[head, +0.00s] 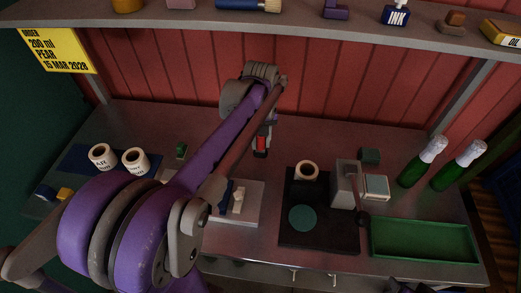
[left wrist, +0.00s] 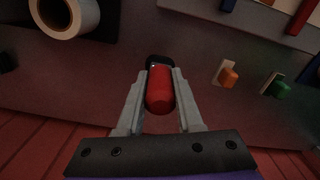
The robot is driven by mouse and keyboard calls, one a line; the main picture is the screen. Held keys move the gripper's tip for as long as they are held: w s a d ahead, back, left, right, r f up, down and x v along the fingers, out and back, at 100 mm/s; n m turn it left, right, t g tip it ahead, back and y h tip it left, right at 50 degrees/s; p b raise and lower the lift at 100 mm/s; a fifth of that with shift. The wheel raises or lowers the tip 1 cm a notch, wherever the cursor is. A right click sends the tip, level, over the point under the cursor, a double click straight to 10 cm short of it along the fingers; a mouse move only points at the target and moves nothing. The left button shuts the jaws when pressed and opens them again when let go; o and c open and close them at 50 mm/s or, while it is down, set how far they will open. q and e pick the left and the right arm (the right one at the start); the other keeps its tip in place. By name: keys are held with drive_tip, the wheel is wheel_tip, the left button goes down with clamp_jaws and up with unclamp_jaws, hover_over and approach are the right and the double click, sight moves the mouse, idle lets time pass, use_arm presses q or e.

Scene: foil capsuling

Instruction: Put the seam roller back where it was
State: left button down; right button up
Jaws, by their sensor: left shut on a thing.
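The seam roller (left wrist: 160,92) has a red handle and a dark end, and my left gripper (left wrist: 160,98) is shut on it. In the head view the red handle (head: 261,143) shows below my left wrist, over the back part of the bench. The roller appears held above the bench top, with its dark end pointing away from the wrist. How far it is from the surface is hard to tell. My left arm crosses the head view and hides part of the bench. I do not make out my right gripper.
A black mat (head: 325,233) with a teal disc, a tan-rimmed roll (head: 306,169) and a grey device (head: 345,187) lie right of the arm. A green tray (head: 422,240) and two bottles (head: 423,163) are farther right. A shelf (head: 200,20) runs above. Bare bench lies around the gripper.

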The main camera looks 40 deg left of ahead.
sight(260, 151)
use_arm(q)
drive_tip(key=shift+s+f, duration=0.1)
drive_tip(key=shift+f, duration=2.3)
drive_tip(key=shift+f, duration=0.2)
drive_tip(key=c, duration=0.6)
unclamp_jaws()
drive_tip(key=shift+o, duration=0.2)
drive_tip(key=shift+r, duration=3.95)
